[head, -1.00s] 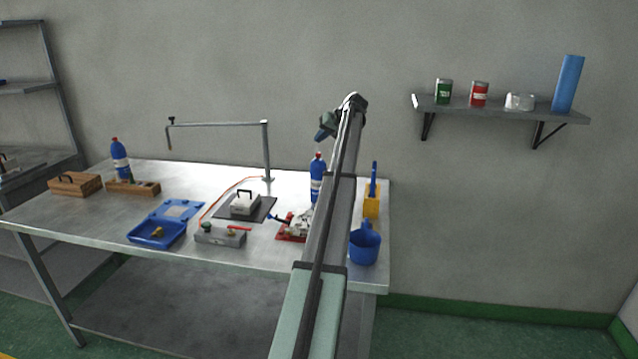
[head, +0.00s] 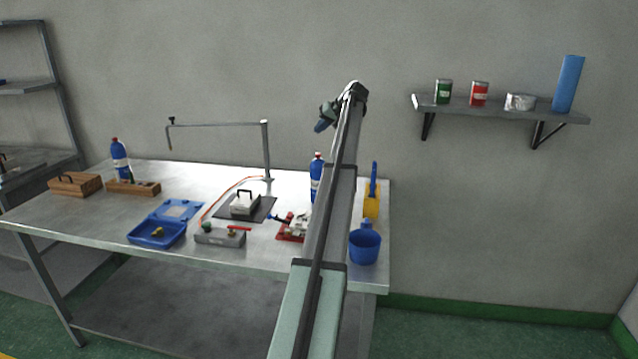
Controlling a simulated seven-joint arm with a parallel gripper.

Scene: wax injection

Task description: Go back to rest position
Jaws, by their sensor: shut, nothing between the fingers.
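My arm reaches forward over the right part of the metal table (head: 95,212) and ends high above it. My gripper (head: 320,127) hangs off the arm's far end, in front of the grey wall and above the blue bottle. It is small in the view, shut, and holds nothing. It touches nothing on the table. My arm partly hides the right bottle and a red clamp-like device.
A blue bottle (head: 316,180), a red device (head: 290,232), a blue jug (head: 365,245) and a yellow holder (head: 371,205) stand near my arm. A thin post (head: 266,150) with a crossbar rises left. A wall shelf (head: 500,110) is at right.

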